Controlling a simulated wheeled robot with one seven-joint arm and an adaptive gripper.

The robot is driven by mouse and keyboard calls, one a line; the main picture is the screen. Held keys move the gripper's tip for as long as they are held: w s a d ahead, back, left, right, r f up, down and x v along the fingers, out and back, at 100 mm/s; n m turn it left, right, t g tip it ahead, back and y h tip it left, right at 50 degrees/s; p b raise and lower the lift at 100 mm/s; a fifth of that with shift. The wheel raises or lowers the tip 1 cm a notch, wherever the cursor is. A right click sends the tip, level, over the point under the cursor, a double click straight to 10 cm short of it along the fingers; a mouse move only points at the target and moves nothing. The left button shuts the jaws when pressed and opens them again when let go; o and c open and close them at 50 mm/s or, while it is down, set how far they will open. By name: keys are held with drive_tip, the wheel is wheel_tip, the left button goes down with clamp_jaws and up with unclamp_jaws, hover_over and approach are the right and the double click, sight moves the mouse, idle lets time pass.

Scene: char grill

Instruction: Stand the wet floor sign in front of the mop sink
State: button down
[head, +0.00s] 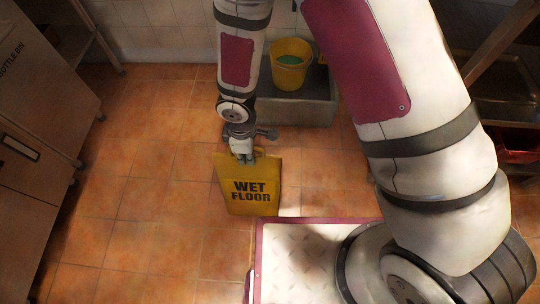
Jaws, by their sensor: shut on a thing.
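The yellow wet floor sign (250,190) is in the middle of the head view, with its dark "WET FLOOR" lettering facing me. My gripper (243,158) points down and is shut on the sign's top edge. The sign looks upright; I cannot tell whether its lower edge touches the floor. The grey mop sink (308,112) stands at the back against the tiled wall, beyond the sign and to its right. My arm hides part of the sink's left side.
A yellow bucket (290,65) with something green inside sits at the sink. A bin cabinet (40,130) stands at the left. Shelving with a red container (518,150) is at the right. The orange tiled floor (150,190) is clear at left and centre.

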drive_tip(key=shift+w+d+f+b, duration=0.4)
drive_tip(key=shift+d+f+b, duration=0.25)
drive_tip(key=shift+d, duration=0.45)
drive_tip(key=shift+w+d+f+b, duration=0.4)
drive_tip(key=shift+d+f, duration=0.3)
drive_tip(key=shift+d, duration=0.35)
drive_tip(key=shift+w+d+f+b, duration=0.4)
drive_tip(key=shift+d+f+b, duration=0.25)
drive_tip(key=shift+d, duration=0.45)
drive_tip(key=shift+f, duration=0.1)
drive_tip(key=c, duration=1.6)
unclamp_jaws()
drive_tip(key=shift+o, duration=0.2)
wheel_tip(320, 180, up, 12)
drive_tip(key=p, duration=0.6)
